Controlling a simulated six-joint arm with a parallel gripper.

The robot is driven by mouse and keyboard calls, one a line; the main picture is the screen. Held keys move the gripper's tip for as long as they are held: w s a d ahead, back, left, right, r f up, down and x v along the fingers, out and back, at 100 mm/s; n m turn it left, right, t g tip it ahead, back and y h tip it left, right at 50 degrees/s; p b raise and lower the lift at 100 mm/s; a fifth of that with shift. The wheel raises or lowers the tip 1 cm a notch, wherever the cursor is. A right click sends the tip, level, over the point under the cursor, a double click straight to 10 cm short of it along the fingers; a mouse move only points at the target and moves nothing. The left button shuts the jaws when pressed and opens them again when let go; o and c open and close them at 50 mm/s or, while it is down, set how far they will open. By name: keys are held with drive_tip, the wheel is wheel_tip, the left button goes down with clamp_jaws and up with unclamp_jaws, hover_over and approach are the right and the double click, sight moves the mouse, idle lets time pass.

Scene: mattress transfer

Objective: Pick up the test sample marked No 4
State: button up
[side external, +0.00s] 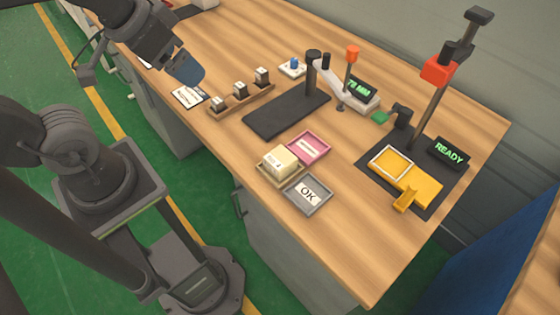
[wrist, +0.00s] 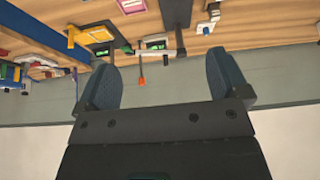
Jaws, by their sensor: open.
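A cream foam block (side external: 279,160) with a small label on its front sits in a tan tray near the front edge of the bench. It looks like one or more stacked samples; the label is too small to read, so I cannot tell which number it bears. My gripper (side external: 186,70) is above the bench's far left part, well away from the block. In the wrist view my gripper (wrist: 165,62) has its two blue fingers wide apart with nothing held between them. I cannot make out the cream block in the wrist view.
A pink tray (side external: 323,148) and a grey OK tray (side external: 325,197) adjoin the block's tray. Behind stand a gauge reading MM (side external: 360,88) and a yellow fixture (side external: 424,186) beside a READY display (side external: 449,152). A rack of small blocks (side external: 246,101) lies near my gripper.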

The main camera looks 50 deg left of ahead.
drive_tip(key=m+g, duration=0.6)
drive_tip(key=m, duration=1.2)
hover_over(280, 157)
wheel_tip(280, 157, down, 14)
drive_tip(key=f, duration=0.8)
drive_tip(key=shift+a, duration=0.2)
drive_tip(key=shift+d+f, duration=0.2)
drive_tip(key=shift+f, duration=2.65)
drive_tip(key=c, duration=1)
